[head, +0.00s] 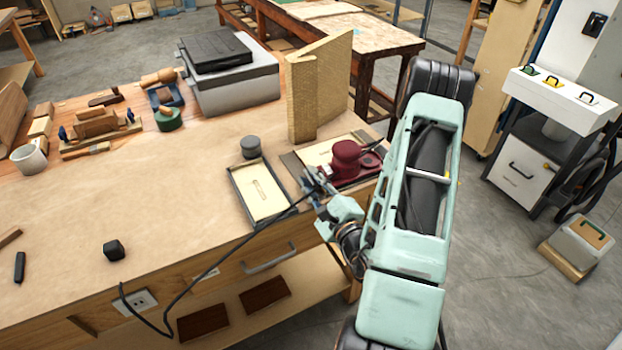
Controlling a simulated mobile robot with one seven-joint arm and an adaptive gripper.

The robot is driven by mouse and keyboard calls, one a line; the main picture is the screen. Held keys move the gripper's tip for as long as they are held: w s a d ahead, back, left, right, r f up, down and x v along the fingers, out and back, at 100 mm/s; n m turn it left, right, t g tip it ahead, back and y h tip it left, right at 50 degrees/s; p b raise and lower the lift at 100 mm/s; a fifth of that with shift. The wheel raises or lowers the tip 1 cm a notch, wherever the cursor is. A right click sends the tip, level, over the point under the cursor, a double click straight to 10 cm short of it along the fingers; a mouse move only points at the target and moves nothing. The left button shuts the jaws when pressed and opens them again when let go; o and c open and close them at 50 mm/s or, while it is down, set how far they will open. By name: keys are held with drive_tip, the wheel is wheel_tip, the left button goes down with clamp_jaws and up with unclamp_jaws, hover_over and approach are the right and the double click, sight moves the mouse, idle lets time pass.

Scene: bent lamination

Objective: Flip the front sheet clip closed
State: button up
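A dark red power tool that looks like a sheet sander (347,157) sits at the right end of the workbench, on or beside a dark-edged board. I cannot make out its front sheet clip at this size, or whether the clip is open or shut. My gripper (313,181) is low over the bench's front edge, just left of and in front of the tool. Its fingers are small and dark against the clutter, so I cannot tell whether they are open, shut or touching the tool.
A shallow tray (233,197) with a pale sheet lies left of my gripper. A dark round puck (250,147) and a tall wooden form (300,96) stand behind. A black cable (205,268) runs across the front edge to an outlet (137,301). The bench's left middle is mostly clear.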

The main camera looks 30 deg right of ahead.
clamp_jaws()
drive_tip(key=shift+m, duration=0.3)
drive_tip(key=m, duration=0.3)
drive_tip(key=d+r+m+p, duration=0.1)
drive_tip(key=shift+m, duration=0.3)
drive_tip(key=m, duration=0.1)
drive_tip(key=m+p, duration=0.1)
drive_tip(key=m, duration=0.1)
drive_tip(key=d+m, duration=0.1)
drive_tip(key=shift+r+p, duration=0.25)
drive_tip(key=shift+p, duration=0.05)
drive_tip(key=shift+d+m+p, duration=0.2)
drive_tip(key=shift+m+p, duration=0.1)
drive_tip(key=shift+m, duration=0.6)
drive_tip(key=shift+d+m+p, duration=0.15)
drive_tip(key=shift+m+p, duration=0.15)
drive_tip(key=shift+m, duration=0.6)
